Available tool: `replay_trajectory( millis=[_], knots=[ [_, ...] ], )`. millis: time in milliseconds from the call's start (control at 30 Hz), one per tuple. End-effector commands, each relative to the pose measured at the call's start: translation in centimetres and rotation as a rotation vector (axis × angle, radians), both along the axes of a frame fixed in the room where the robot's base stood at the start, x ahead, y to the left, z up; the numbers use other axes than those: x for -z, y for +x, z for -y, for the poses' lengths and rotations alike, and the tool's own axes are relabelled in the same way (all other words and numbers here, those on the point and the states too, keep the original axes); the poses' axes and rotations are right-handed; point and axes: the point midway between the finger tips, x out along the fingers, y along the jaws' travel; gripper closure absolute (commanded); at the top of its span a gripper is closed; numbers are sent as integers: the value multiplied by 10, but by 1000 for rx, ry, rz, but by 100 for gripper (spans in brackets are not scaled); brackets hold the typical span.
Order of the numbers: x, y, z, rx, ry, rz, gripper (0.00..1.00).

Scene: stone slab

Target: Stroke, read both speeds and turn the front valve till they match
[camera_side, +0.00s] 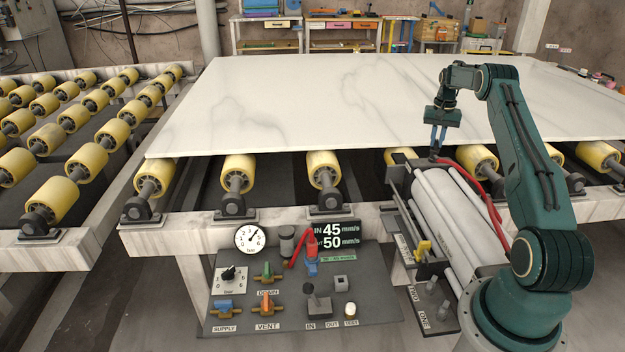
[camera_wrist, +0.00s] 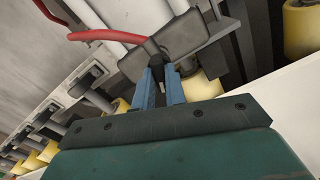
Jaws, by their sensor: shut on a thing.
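My gripper (camera_side: 436,152) is at the slab-side end of the white cylinder (camera_side: 445,205), pointing down. In the wrist view its blue fingers (camera_wrist: 166,78) are closed on a small dark valve knob (camera_wrist: 186,66) on the cylinder's end block (camera_wrist: 168,42); the fingers partly hide it. The speed display (camera_side: 335,236) reads IN 45 mm/s and, on the second line with its label partly covered, 50 mm/s. The green line below is too small to read surely. The IN/OUT lever (camera_side: 318,300) stands on the control panel (camera_side: 375,300).
A white marble slab (camera_side: 290,95) lies on yellow rollers behind the panel. A red hose (camera_side: 485,195) runs along the cylinder from its end block. The panel also carries a round gauge (camera_side: 250,238), a dial (camera_side: 230,279), SUPPLY, VENT and DRAIN handles, and a TEST button (camera_side: 350,311).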

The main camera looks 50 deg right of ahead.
Motion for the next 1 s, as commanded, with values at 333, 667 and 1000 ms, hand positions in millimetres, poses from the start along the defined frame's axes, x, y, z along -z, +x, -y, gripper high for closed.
replay_trajectory(
  millis=[333, 667, 1000],
  knots=[
    [-1, 0, 0, 1, -2, 1, 65],
    [-9, 0, 1, 1, -3, 1, 65],
    [-52, 1, 1, 1, -5, 3, 65]
  ],
)
